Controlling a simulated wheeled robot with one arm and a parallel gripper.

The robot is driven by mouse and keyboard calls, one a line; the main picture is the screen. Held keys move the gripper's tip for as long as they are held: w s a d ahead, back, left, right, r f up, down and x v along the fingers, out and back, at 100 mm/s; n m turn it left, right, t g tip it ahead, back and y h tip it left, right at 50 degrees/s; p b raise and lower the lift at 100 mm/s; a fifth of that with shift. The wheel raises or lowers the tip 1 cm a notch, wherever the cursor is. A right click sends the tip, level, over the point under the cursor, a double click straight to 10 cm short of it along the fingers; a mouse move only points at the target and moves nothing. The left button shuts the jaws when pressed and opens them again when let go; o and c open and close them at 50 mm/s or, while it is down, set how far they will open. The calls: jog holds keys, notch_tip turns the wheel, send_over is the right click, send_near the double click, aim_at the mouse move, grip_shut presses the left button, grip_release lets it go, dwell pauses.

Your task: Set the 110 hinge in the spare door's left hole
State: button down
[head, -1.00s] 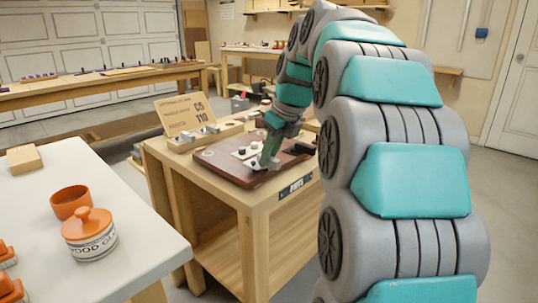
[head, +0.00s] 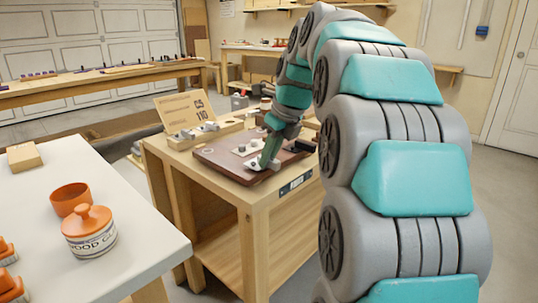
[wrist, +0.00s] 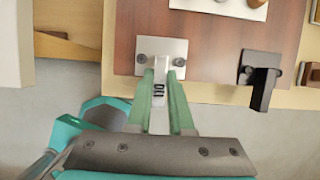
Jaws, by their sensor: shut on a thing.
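The hinge's silver plate (wrist: 174,46), with two screws, lies over the near edge of the brown spare door (wrist: 125,30). The hole under it is hidden, and I cannot tell if the hinge is seated. In the head view my gripper (head: 266,158) reaches down to the near side of the door (head: 215,160), where the pale plate shows at its tip. Another pale plate with a knob-like part (head: 250,147) lies farther back on the door.
A dark hinge (wrist: 262,78) stands close to the right of my gripper. A white table (head: 130,235) with an orange-lidded jar (head: 90,232) is at the left.

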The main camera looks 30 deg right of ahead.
jog(key=shift+f, duration=0.3)
jog(key=shift+c, duration=1.7)
grip_release()
jog(key=shift+r, duration=0.1)
jog(key=shift+r+p, duration=0.85)
jog(key=shift+r, duration=2.8)
